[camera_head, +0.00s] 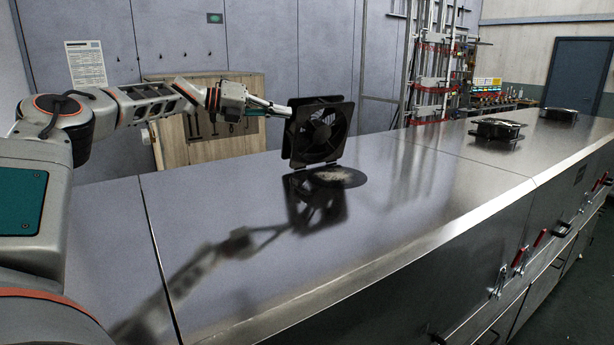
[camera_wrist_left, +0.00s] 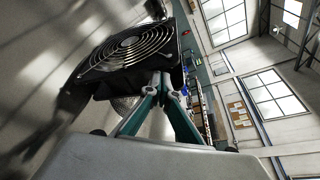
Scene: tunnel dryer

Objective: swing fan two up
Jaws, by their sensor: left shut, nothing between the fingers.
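A black square fan (camera_head: 319,131) stands raised, nearly upright, on the steel dryer top, beside a dark round opening (camera_head: 337,177). Two more fans lie flat farther along the top: a middle one (camera_head: 497,129) and a far one (camera_head: 558,114). My left gripper (camera_head: 288,112) is at the left side of the raised fan, near its upper half. Its fingers are shut and hold nothing. In the left wrist view the fan's wire guard (camera_wrist_left: 130,47) is just beyond my teal fingers (camera_wrist_left: 162,80). I cannot tell whether they touch it. My right gripper is not in view.
The dryer top (camera_head: 420,200) is clear around the raised fan. Red-handled latches (camera_head: 519,258) line its front side. A wooden crate (camera_head: 205,125) stands behind, and a metal rack (camera_head: 432,65) stands at the back. A blue door (camera_head: 577,75) is far right.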

